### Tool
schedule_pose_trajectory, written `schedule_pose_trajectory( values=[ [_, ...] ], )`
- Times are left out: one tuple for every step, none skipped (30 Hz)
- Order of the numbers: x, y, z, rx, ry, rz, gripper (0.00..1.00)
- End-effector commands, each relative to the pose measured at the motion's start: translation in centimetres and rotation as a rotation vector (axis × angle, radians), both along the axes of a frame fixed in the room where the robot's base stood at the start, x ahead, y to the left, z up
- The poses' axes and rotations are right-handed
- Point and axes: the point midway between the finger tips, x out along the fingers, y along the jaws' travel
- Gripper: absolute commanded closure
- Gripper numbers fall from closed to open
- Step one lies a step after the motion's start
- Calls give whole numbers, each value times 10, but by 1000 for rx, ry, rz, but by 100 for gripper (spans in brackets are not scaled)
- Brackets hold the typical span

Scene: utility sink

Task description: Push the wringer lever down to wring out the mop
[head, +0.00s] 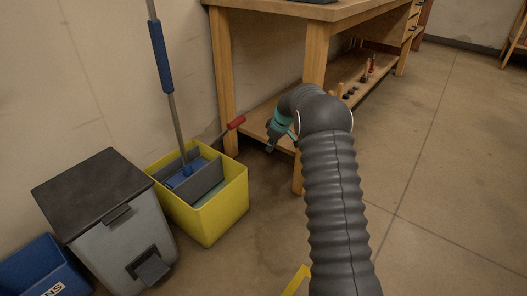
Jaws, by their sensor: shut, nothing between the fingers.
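A yellow mop bucket (222,222) stands on the floor left of centre in the head view. A grey wringer (205,180) sits in it. The mop (172,95) stands upright with a blue grip on its pole, and its blue head (187,177) is inside the wringer. The wringer lever ends in a red handle (236,122), which sticks up and to the right beside the bench leg. My gripper (269,148) is shut and empty, a little to the right of and lower in the picture than the red handle, with a visible gap between them.
A wooden workbench (285,12) stands behind, its leg (223,80) close to the lever. Its lower shelf (350,75) holds small items. A grey pedal bin (118,235) and a blue bin (45,268) stand left of the bucket. Open floor lies to the right.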

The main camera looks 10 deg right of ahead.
Motion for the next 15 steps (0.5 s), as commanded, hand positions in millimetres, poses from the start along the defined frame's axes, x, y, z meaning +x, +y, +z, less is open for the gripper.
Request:
schedule_pose_trajectory(
  values=[
    [-5,-5,8,0,-1,-1,100],
    [-8,-8,11,0,-1,-1,100],
    [-11,-11,15,0,-2,-2,100],
    [-13,-12,17,0,-2,-2,100],
    [-15,-14,19,0,0,-1,100],
    [-17,-16,22,-1,-1,0,100],
    [-18,-17,24,0,-1,0,100],
    [-19,-18,25,0,-2,1,100],
    [-20,-19,26,0,-2,1,100],
    [-21,-19,27,0,0,1,100],
    [-22,-20,27,0,0,1,100],
    [-22,-20,28,0,0,1,100],
    [-22,-20,28,0,0,1,100],
    [-22,-20,28,0,0,1,100],
    [-23,-20,28,0,0,1,100]
  ],
)
